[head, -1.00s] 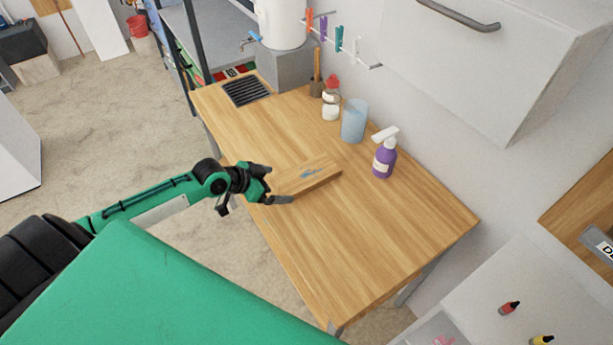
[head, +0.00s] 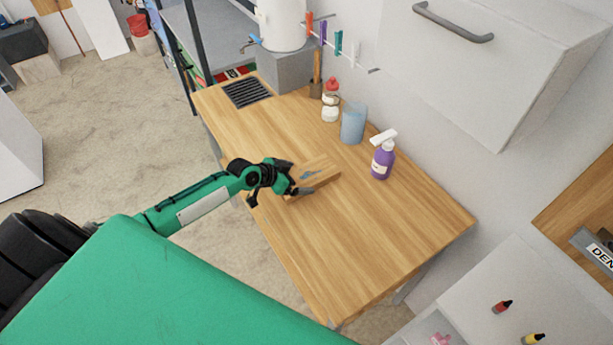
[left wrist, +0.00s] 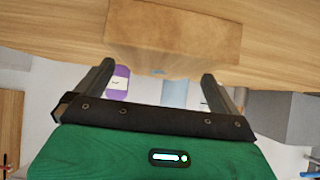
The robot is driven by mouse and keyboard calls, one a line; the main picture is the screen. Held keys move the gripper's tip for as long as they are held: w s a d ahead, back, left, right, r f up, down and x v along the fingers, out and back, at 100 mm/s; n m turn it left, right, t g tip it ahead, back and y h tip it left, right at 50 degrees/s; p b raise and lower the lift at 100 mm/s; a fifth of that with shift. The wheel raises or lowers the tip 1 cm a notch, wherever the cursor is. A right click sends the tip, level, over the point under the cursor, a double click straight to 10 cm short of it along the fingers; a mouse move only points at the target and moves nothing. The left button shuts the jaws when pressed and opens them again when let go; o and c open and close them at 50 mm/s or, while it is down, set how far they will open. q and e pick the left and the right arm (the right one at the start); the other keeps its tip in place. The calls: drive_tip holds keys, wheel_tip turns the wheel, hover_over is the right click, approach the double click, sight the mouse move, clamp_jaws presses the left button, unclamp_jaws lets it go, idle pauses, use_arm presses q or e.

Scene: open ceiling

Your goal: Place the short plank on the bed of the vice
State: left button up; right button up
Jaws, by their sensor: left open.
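In the left wrist view the plank (left wrist: 172,30) shows just beyond the fingertips. My left gripper (head: 301,178) is open at the plank's left part and hides some of it in the head view. In the left wrist view both fingers of the gripper (left wrist: 157,70) are apart with nothing between them. I cannot tell whether a finger touches the plank. No vice shows in either view. My right gripper is not in view.
On the table (head: 370,245), a purple spray bottle (head: 382,163), a blue cup (head: 353,122) and a white bottle with red cap (head: 331,100) stand along the wall. A dark grille (head: 247,92) is at the far end. The table's near right part is clear.

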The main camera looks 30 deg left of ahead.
sight(308, 174)
use_arm(q)
drive_tip(key=w, duration=0.1)
drive_tip(key=w+d+f+p, duration=0.1)
drive_tip(key=shift+w+d+f, duration=0.1)
drive_tip(key=shift+w+d, duration=0.2)
drive_tip(key=shift+w, duration=0.05)
drive_tip(key=shift+w+d+f, duration=0.15)
drive_tip(key=shift+w+f, duration=0.2)
drive_tip(key=shift+f, duration=0.05)
drive_tip(key=c, duration=1)
drive_tip(key=shift+r, duration=0.1)
drive_tip(key=shift+c, duration=0.8)
drive_tip(key=shift+r, duration=0.1)
